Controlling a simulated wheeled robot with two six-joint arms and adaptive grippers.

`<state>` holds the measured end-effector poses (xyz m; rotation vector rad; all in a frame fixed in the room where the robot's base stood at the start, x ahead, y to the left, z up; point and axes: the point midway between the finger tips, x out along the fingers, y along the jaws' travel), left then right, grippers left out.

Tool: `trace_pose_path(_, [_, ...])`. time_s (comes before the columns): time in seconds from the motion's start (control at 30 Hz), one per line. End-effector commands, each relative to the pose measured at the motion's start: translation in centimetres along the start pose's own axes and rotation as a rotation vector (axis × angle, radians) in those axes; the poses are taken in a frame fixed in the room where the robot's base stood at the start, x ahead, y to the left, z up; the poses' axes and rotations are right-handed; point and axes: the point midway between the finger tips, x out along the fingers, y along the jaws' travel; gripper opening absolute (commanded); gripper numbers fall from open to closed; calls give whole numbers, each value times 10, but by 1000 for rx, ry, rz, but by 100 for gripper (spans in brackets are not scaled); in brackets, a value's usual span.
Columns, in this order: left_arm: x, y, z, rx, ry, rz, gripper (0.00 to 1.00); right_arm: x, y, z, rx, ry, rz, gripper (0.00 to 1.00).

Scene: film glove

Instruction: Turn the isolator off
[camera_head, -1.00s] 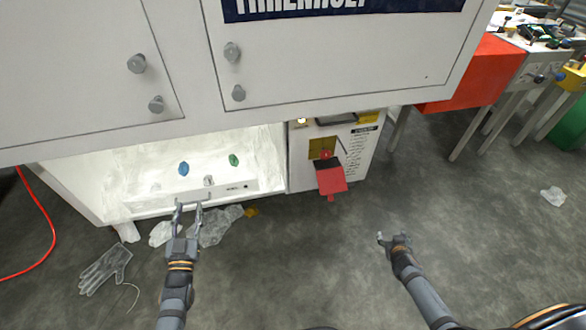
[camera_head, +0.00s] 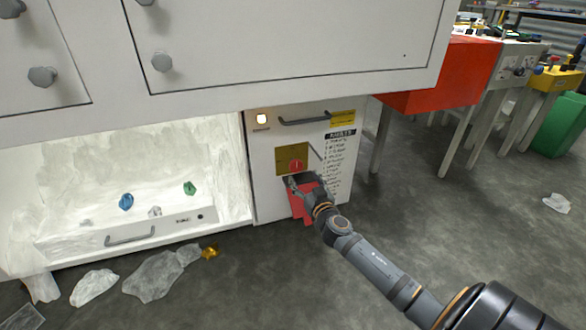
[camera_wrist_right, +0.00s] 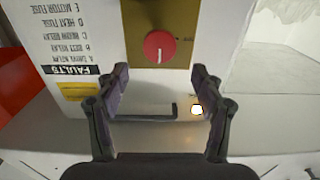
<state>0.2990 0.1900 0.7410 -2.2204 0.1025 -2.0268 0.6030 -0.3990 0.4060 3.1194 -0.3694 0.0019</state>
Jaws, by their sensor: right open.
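The isolator is a red round knob (camera_head: 297,166) on a yellow plate (camera_head: 284,158), set in the white panel (camera_head: 265,190) under the cabinet. The knob also shows in the right wrist view (camera_wrist_right: 159,47), with a pale mark on its face. My right gripper (camera_head: 290,183) is just below the knob in the head view. In the right wrist view its open, empty fingers (camera_wrist_right: 160,78) stand apart to either side below the knob, which they do not visibly touch. A red tag (camera_head: 301,205) hangs below the plate, partly hidden by my gripper. My left gripper is out of view.
A lit lamp (camera_head: 261,119) and dark handle (camera_head: 305,118) are above the knob. A lit bay with a drawer (camera_head: 150,228) lies left. Clear plastic scraps (camera_head: 155,275) lie on the floor. A red bench (camera_head: 440,75) stands right; the floor below is clear.

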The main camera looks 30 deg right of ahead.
Motion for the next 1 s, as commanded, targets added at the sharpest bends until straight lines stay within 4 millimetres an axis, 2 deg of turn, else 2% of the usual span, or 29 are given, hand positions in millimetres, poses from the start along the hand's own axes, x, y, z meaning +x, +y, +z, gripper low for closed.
trace_pose_path(0.2, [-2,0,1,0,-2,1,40,49,0,-1,4,1,3,68])
trace_pose_path(0.4, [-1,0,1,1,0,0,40,78,0,0,3,0,2,68])
trace_pose_path(0.53, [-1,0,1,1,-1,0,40,85,0,0,1,0,0,68])
trace_pose_path(0.77, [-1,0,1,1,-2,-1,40,86,0,1,1,-1,0,68])
trace_pose_path(1.0, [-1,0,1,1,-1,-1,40,86,0,1,0,-1,0,37])
